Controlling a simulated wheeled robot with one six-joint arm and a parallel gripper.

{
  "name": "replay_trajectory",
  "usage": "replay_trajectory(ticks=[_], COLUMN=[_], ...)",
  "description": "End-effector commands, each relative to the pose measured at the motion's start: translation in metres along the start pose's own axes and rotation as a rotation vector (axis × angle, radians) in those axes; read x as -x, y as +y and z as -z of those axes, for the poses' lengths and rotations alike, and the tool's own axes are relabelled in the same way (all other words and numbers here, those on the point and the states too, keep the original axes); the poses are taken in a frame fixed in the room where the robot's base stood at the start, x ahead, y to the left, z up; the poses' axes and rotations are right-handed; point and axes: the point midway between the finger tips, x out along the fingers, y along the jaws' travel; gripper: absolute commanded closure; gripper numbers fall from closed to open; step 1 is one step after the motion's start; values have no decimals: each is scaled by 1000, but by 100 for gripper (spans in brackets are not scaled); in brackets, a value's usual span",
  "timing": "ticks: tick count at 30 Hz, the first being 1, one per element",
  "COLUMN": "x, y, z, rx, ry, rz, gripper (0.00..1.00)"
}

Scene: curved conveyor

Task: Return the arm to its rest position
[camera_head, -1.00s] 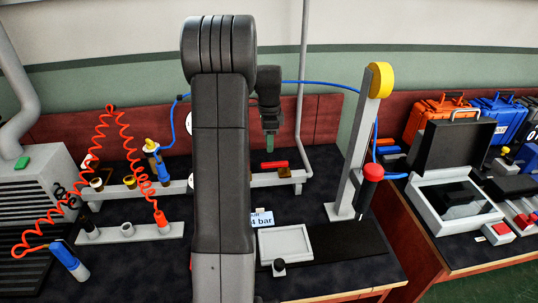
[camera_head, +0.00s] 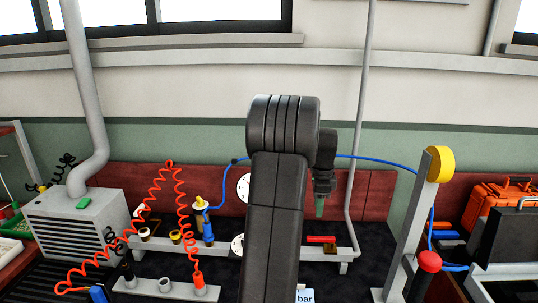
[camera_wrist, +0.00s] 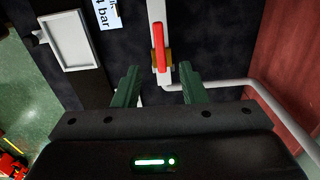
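My gripper (camera_wrist: 155,88) shows in the wrist view with its two green fingers apart and nothing between them. Below it, beyond the fingertips, are a red lever handle (camera_wrist: 159,46) on a brass valve and a grey rail. In the head view my arm rises in the middle. The gripper (camera_head: 320,208) hangs behind it to the right, over the black workbench. The red lever (camera_head: 321,239) lies on the grey rail near it, apart from the gripper.
A grey post with a yellow cap (camera_head: 440,164) stands to the right, with a red-topped handle (camera_head: 429,262) beside it. A red coiled hose (camera_head: 179,190) and a grey vented box (camera_head: 77,226) are on the left. A white tray (camera_wrist: 70,40) lies on the bench. Orange case (camera_head: 492,207) at far right.

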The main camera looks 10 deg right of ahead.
Motion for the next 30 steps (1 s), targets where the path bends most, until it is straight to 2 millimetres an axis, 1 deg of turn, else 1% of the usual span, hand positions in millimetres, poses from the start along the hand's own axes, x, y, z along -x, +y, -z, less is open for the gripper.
replay_trajectory(ticks=[1, 9, 16, 18, 23, 30], x=[-10, -64, -101, -109, -119, -119], y=[1, 1, 1, 1, 1, 1], z=[0, 0, 0, 0, 0, 1], rx=[0, 0, 1, 1, 1, 6], ry=[-1, -1, -1, -1, -1, -1], rz=[-5, -6, -5, -4, -3, -2], gripper=[62, 62, 62, 62, 62, 62])
